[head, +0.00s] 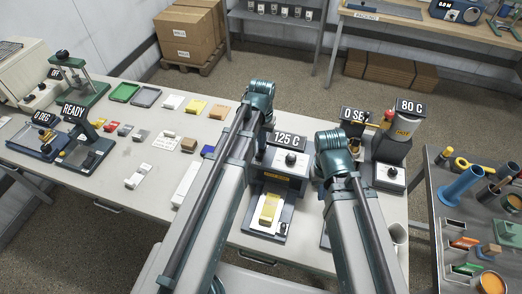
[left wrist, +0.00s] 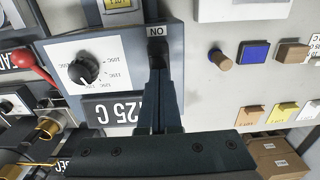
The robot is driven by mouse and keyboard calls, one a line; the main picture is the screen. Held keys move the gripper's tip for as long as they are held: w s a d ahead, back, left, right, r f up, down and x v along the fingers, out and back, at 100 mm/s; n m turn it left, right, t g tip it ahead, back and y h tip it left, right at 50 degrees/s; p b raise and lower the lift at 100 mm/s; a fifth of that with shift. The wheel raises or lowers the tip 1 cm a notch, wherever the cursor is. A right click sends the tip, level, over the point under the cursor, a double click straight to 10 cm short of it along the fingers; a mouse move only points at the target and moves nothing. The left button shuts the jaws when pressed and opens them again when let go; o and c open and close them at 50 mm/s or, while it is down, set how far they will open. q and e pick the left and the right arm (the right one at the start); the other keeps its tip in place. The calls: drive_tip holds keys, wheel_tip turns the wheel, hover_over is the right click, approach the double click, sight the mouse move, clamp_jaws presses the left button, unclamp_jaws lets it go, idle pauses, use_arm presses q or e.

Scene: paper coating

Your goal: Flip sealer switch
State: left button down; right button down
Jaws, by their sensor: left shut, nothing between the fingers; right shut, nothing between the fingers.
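The sealer (head: 300,186) is a dark blue-grey machine at the table's middle. Its display (head: 286,139) reads 125 C. In the left wrist view its white panel (left wrist: 110,47) has a black dial (left wrist: 84,70), and the display (left wrist: 110,112) appears upside down. Beside the panel a small label (left wrist: 156,31) shows ON upside down. My left gripper (left wrist: 160,70) is shut and empty, its fingertips just by that label. The switch itself is hidden or too small to tell, and I cannot tell whether the fingers touch it. My right gripper is not visible.
A yellow piece (head: 268,208) lies in the sealer's front. A machine with an 80 C display (head: 410,106) stands to its right. Small blocks, trays and a press (head: 80,80) occupy the table's left. A dark cart (head: 440,240) with tools stands at the right.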

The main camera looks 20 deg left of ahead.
use_arm(q)
drive_tip(key=shift+f, duration=0.2)
wheel_tip(320, 180, up, 7)
drive_tip(key=p, duration=0.7)
drive_tip(key=shift+r, duration=0.15)
drive_tip(key=s+d+f+m+y+b, duration=0.1)
drive_tip(key=s+d+f+m+b, duration=0.2)
drive_tip(key=s+d+f+b, duration=0.7)
drive_tip(key=s+f+b, duration=0.2)
drive_tip(key=s, duration=0.2)
drive_tip(key=shift+s+d+f+b, duration=0.15)
drive_tip(key=shift+d+f+b, duration=0.1)
drive_tip(key=shift+b, duration=0.1)
